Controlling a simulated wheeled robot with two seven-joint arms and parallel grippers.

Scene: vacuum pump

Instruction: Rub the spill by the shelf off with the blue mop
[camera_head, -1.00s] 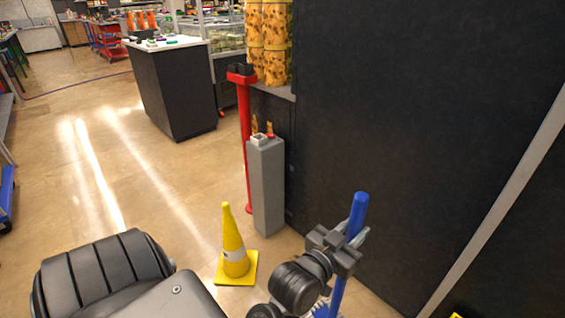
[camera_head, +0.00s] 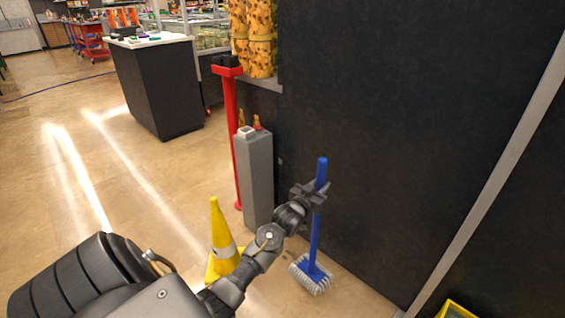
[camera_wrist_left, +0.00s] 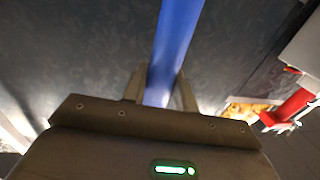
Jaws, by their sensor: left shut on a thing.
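The blue mop (camera_head: 314,240) stands nearly upright by the dark wall, its blue and white head (camera_head: 311,275) at the floor. My left gripper (camera_head: 314,193) is shut on the upper part of its handle. In the left wrist view the blue handle (camera_wrist_left: 176,45) runs up from between the fingers (camera_wrist_left: 158,92). A faint brownish patch, perhaps the spill, shows on the floor around the mop head; its outline is unclear. My right gripper is not in view.
A yellow cone (camera_head: 220,240) stands left of the mop, close to my left arm. A grey box-like post (camera_head: 256,180) and a red post (camera_head: 231,130) stand behind it. The dark wall (camera_head: 400,120) closes off the right. A yellow object (camera_head: 455,310) lies at the bottom right.

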